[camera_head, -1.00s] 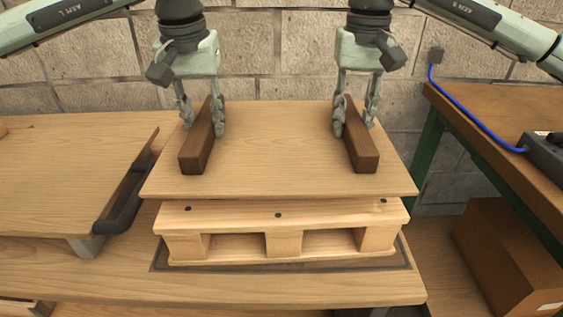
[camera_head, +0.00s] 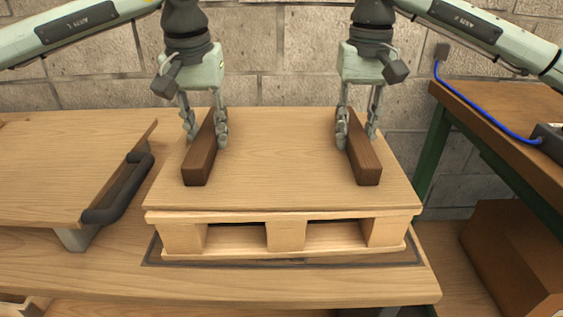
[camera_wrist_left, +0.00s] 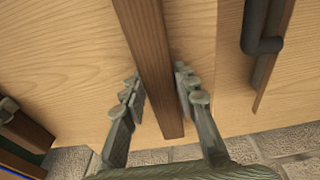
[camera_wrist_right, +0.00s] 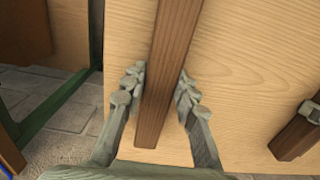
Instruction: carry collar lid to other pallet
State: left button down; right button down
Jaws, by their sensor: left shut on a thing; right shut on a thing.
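The collar lid (camera_head: 280,160) is a flat light-wood board with two dark brown bars across its left and right sides. It lies over a light wooden pallet (camera_head: 285,237), with its front edge close to the pallet's front edge. A thin dark line shows between them; I cannot tell whether they touch. My left gripper (camera_head: 207,140) is shut on the left bar (camera_head: 199,165), with a finger on each side, as the left wrist view (camera_wrist_left: 158,60) also shows. My right gripper (camera_head: 357,140) is shut on the right bar (camera_head: 366,165) in the same way.
The pallet stands inside a dark outline (camera_head: 150,250) on the wooden table. At left is a raised wooden panel (camera_head: 60,165) with a black handle (camera_head: 122,190). At right is a green-framed bench (camera_head: 490,110) with a blue cable, and a brown box (camera_head: 515,250) below.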

pick_arm(q)
jog(key=c, duration=1.5)
grip_release()
jog(key=shift+a, duration=0.1)
pick_arm(e)
jog(key=c, duration=1.5)
grip_release()
jog(key=shift+d, duration=0.1)
pick_arm(q)
jog(key=o, duration=0.3)
pick_arm(e)
jog(key=o, duration=0.3)
jog(key=shift+r, duration=0.25)
pick_arm(q)
jog(key=r, duration=0.4)
jog(key=s+r, duration=0.1)
jog(key=r, duration=0.6)
jog(key=shift+s+r, duration=0.4)
pick_arm(e)
notch_tip(320, 180, up, 12)
jog(key=shift+f, duration=0.25)
pick_arm(q)
jog(key=shift+f, duration=0.1)
pick_arm(e)
jog(key=shift+s+f, duration=0.1)
